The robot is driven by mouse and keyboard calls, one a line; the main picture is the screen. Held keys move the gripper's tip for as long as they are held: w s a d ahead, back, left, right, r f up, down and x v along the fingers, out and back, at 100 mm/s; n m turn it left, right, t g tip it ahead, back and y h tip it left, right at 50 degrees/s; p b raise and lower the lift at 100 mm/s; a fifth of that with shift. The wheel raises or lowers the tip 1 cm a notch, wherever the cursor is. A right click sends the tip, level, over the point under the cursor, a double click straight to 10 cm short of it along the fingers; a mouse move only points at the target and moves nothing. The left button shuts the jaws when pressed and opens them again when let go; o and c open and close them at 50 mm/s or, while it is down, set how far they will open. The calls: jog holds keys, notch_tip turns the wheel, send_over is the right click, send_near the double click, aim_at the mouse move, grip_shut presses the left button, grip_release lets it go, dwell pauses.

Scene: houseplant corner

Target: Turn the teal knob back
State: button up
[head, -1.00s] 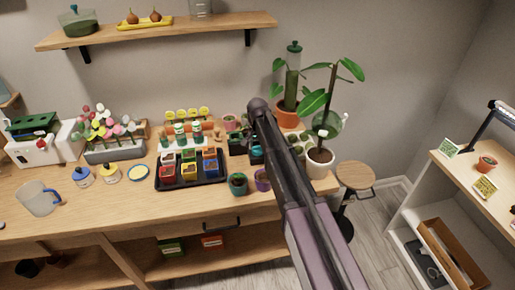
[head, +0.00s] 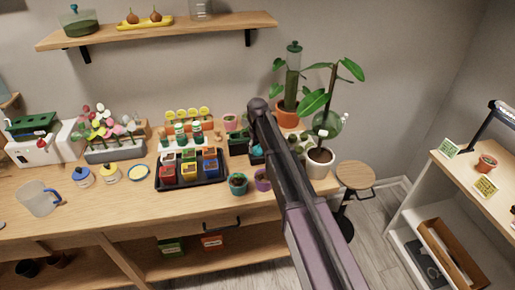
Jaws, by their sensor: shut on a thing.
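A small teal thing (head: 257,149), which may be the teal knob, shows beside my arm on the bench, among dark items. Its right side is cut off by my arm, and I cannot make out its turn. My arm runs from the bottom right up to a dark rounded joint over the back of the bench. I cannot make out my gripper or its fingers; they seem hidden behind the arm.
A black tray (head: 221,181) of coloured pots stands left of my arm. A teal pot (head: 238,184) and a purple pot (head: 263,181) stand near the bench's front edge. A white pot (head: 319,163) with a tall plant stands to the right, by a stool (head: 355,174).

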jog(key=n, duration=0.6)
jog(key=shift+n, duration=0.3)
dwell(0.4)
jog(key=o, duration=0.9)
